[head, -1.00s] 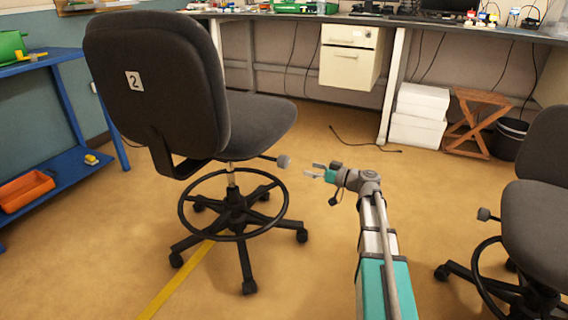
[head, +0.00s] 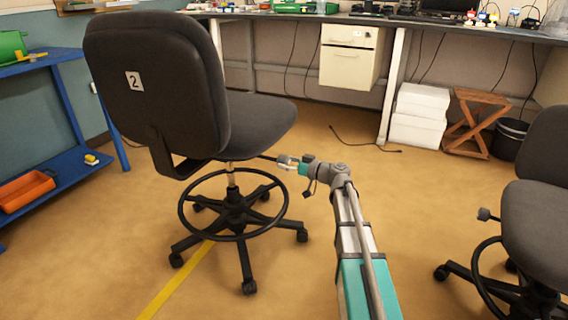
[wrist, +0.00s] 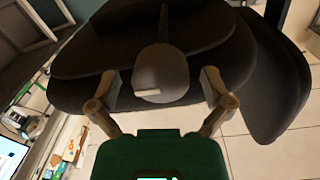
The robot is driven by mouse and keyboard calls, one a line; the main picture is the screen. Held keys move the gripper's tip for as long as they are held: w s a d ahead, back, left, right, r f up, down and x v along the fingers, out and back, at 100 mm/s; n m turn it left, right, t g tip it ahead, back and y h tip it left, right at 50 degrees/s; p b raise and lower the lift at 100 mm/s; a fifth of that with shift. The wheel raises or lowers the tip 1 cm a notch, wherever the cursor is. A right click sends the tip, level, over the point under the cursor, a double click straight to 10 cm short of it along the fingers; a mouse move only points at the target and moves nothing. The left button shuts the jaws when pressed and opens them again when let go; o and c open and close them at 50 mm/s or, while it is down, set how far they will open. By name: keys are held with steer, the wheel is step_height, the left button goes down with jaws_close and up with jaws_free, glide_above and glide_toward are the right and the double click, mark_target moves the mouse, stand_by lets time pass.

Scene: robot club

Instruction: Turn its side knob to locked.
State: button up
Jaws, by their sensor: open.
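A dark grey swivel chair (head: 255,122) with a "2" label on its backrest stands left of centre in the head view. Its side knob (wrist: 161,74) is a grey paddle on a thin rod below the seat, with a pale mark on its end. My gripper (head: 284,160) is at the knob, to the right of the chair's column. In the wrist view my open gripper (wrist: 160,92) has one finger on each side of the knob. Gaps show between the knob and both fingers. In the head view the knob is mostly hidden by the fingers.
A second dark chair (head: 540,215) with its own knob (head: 484,214) stands at the right. A blue shelf (head: 62,165) with an orange bin (head: 27,190) is at the left. A workbench (head: 400,22) runs along the back.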

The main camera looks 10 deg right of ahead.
steer(key=c, duration=1.1)
steer(key=shift+a, duration=0.2)
steer(key=shift+c, duration=0.2)
steer(key=shift+d, duration=0.15)
